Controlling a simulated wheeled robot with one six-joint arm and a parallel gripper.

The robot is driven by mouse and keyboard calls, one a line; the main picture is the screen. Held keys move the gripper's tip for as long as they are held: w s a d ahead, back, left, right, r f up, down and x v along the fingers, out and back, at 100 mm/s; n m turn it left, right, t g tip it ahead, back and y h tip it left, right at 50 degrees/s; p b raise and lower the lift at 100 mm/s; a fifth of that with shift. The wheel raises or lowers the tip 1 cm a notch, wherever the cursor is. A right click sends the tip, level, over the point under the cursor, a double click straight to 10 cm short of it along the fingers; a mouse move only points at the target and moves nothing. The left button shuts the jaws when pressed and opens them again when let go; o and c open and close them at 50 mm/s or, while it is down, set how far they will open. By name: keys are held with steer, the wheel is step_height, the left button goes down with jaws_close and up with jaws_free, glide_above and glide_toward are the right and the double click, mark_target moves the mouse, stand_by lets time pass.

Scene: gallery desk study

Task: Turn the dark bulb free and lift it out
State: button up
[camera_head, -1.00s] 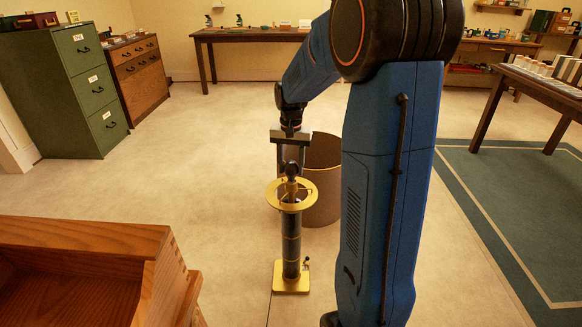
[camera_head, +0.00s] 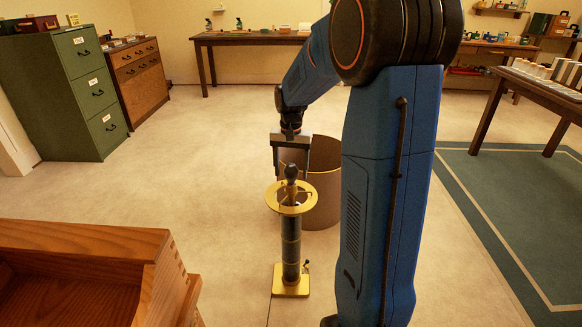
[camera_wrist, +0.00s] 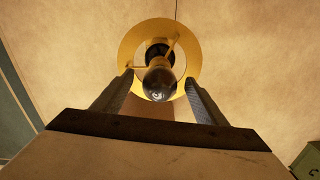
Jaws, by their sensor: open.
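The dark bulb (camera_head: 291,172) stands upright at the top of a lamp stand, inside a flat brass ring (camera_head: 301,209). The stand has a dark column (camera_head: 291,245) on a square brass base (camera_head: 291,287). My gripper (camera_head: 290,172) is open above and around the top of the stand. In the wrist view the bulb (camera_wrist: 159,84) lies ahead, between and a little beyond the two fingers (camera_wrist: 158,84), with the brass ring (camera_wrist: 190,45) behind it. I see no finger touching the bulb. The bulb's lower end is partly hidden.
A brown bin (camera_head: 325,190) stands just behind the stand, to its right. A wooden drawer unit (camera_head: 90,238) fills the lower left. A green cabinet (camera_head: 75,95) stands at the far left. The floor left of the stand is clear.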

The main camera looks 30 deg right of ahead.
step_height(320, 180, up, 17)
steer(key=shift+r, duration=0.2)
stand_by(0.4)
steer(key=s+a+f+n+t, duration=0.1)
steer(key=s+a+f+n, duration=0.2)
steer(key=s, duration=0.7)
steer(key=s+a+f+n+t, duration=0.2)
steer(key=s+a+f, duration=0.1)
steer(key=s+a, duration=0.4)
steer(key=s+a+f+n+t, duration=0.1)
steer(key=s+a+f+n, duration=0.2)
steer(key=s, duration=1)
steer(key=a, duration=0.2)
steer(key=shift+a+f+n+t, duration=0.15)
steer(key=shift+a+n+t, duration=0.15)
steer(key=shift+t, duration=0.1)
